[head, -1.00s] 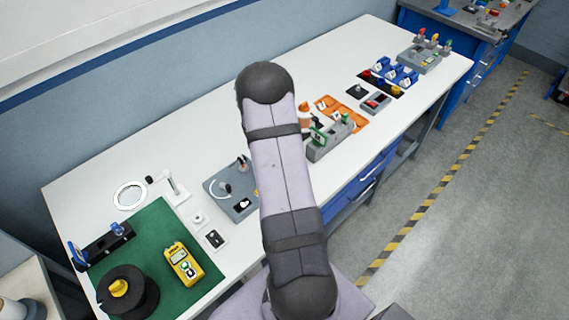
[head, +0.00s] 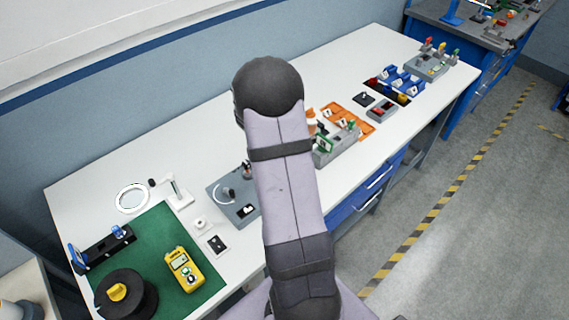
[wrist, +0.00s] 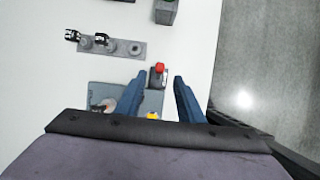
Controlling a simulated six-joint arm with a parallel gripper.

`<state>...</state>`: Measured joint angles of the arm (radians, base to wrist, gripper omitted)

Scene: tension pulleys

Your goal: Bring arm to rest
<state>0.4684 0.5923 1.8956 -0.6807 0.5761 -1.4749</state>
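My arm rises across the middle of the head view and hides part of the workbench (head: 115,170) behind it. My gripper is hidden in the head view. In the wrist view my gripper (wrist: 160,80) shows two blue fingers, spread apart with nothing held between them. Beyond the fingertips is a small dark block with a red top (wrist: 159,70) on the white bench. A grey plate (wrist: 125,97) lies partly behind the left finger.
A green mat (head: 165,240) carries a yellow meter (head: 183,269) and a black spool (head: 125,297). A grey-blue fixture plate (head: 232,195), orange trays (head: 345,112) and blue bins (head: 403,79) stand along the bench. A strip with round posts (wrist: 110,46) lies ahead. Open floor (head: 480,210) is at right.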

